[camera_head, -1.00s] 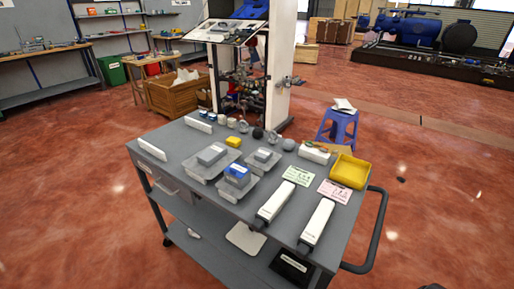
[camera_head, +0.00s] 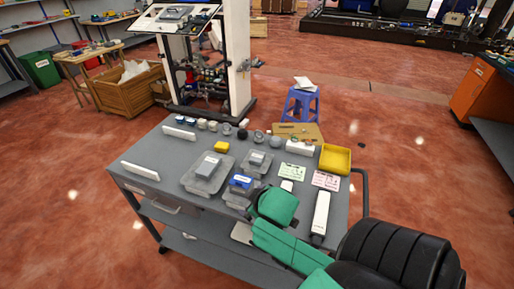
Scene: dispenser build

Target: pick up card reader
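I cannot tell for sure which item is the card reader. Small box-like devices lie in clear trays on the grey cart (camera_head: 140,182): a grey device (camera_head: 208,166) in the left tray, a smaller grey device (camera_head: 257,158) to its right, and a blue-topped device (camera_head: 241,181) in front. A long white unit (camera_head: 321,212) lies at the right. Neither gripper can be made out; my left arm is not in view.
A yellow bin (camera_head: 335,159), a green card (camera_head: 292,172) and a pink card (camera_head: 326,180) lie at the cart's right. A blue stool (camera_head: 299,104) stands behind. The cart's front left is mostly clear.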

